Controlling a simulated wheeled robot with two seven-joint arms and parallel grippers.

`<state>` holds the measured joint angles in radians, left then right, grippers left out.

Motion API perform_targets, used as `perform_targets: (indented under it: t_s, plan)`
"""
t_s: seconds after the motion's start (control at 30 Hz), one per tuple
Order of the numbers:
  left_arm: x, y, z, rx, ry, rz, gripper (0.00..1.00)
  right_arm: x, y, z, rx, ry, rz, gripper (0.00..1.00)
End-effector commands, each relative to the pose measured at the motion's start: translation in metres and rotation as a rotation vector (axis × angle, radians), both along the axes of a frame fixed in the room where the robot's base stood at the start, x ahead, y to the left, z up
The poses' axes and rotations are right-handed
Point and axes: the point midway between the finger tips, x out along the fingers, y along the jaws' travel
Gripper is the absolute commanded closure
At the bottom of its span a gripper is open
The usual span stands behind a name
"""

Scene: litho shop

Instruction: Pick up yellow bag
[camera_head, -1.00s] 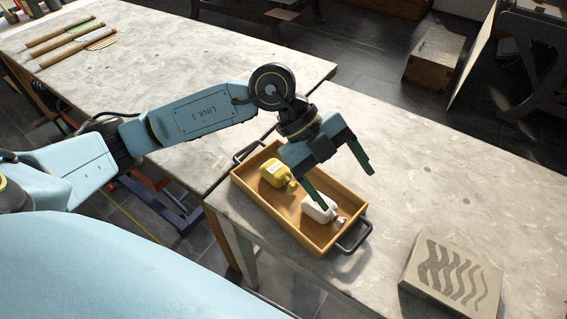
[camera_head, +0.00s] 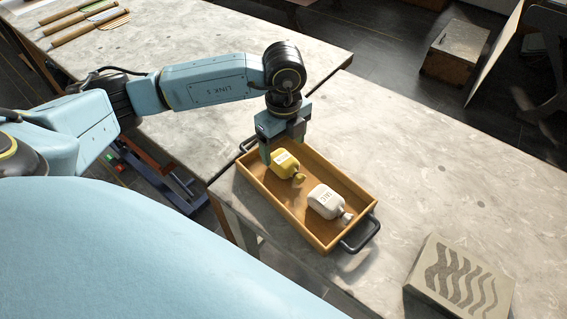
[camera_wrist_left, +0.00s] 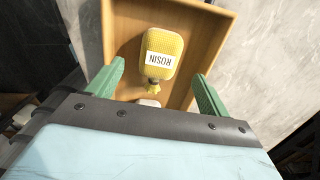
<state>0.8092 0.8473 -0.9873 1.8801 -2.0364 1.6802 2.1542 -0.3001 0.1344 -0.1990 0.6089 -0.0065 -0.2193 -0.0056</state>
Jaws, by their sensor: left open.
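The yellow bag (camera_head: 286,164) lies in the wooden tray (camera_head: 318,241) near its far-left end. In the left wrist view the yellow bag (camera_wrist_left: 161,58) shows a white label reading ROSIN, with its tied neck toward my gripper. A white bag (camera_head: 325,201) lies beside it in the same tray. My left gripper (camera_head: 282,150) points down at the tray's far-left end, over or close by the yellow bag. In the left wrist view my left gripper's green fingers (camera_wrist_left: 160,88) are spread wide, with the bag between and beyond them. My right gripper is not in view.
The tray has a dark handle (camera_head: 361,235) at each end and stands near the front edge of the stone-topped table (camera_head: 430,170). A patterned block (camera_head: 460,280) sits at the right. Wooden-handled tools (camera_head: 85,22) lie at the far left.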

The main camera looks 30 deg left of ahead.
Motion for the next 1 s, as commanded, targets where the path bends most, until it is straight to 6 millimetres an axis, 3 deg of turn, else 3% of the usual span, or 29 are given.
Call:
perform_targets:
  t_s: [0.33,0.67,1.0]
  plan:
    - [-0.002,0.000,-0.048,-0.002,0.002,0.000,0.20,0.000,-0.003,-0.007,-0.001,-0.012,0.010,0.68]
    - [-0.001,0.000,-0.055,-0.002,0.000,-0.002,0.21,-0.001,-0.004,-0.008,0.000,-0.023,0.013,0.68]
    - [-0.001,0.000,-0.056,-0.002,0.000,-0.001,0.66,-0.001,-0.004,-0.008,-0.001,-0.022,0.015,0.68]
